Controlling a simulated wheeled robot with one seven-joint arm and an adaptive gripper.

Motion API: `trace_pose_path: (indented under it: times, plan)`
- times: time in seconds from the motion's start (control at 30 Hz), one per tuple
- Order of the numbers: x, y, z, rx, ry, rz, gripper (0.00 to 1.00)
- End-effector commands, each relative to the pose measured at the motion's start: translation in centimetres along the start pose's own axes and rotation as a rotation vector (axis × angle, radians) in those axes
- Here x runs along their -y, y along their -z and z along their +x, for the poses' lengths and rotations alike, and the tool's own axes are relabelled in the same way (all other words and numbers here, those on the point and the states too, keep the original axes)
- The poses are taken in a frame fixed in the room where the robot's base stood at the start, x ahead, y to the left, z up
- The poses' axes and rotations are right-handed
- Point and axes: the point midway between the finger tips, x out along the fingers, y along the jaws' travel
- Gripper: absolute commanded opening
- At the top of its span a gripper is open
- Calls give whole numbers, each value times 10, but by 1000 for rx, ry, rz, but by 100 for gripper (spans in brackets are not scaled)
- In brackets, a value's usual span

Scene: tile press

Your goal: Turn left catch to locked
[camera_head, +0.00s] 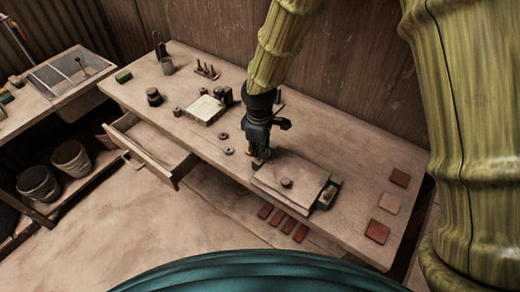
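The tile press (300,178) sits on the bench, right of the middle, with a flat pale plate on top and a small round knob (286,183) on the plate. My gripper (259,160) points down at the press's back left edge, beside the plate. A small light spot shows at its fingertips, but I cannot tell whether it is the left catch. The left catch cannot be made out, and its position cannot be read. Whether the fingers are open or shut is too small to tell. A darker end piece (328,194) shows at the plate's right side.
The bench (225,140) also holds a pale block (205,110), small rings (229,151), pots and a peg stand (207,71) to the left. Several reddish tiles (378,231) lie at the right end and on the shelf below. A drawer (150,145) stands open at the front left.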

Motion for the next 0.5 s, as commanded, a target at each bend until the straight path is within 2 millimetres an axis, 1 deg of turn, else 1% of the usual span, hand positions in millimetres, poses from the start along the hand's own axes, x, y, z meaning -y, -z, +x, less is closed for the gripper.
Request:
trace_pose_path:
  times: [0.5]
  plan:
    - [0,1,0,-2,-1,33,0]
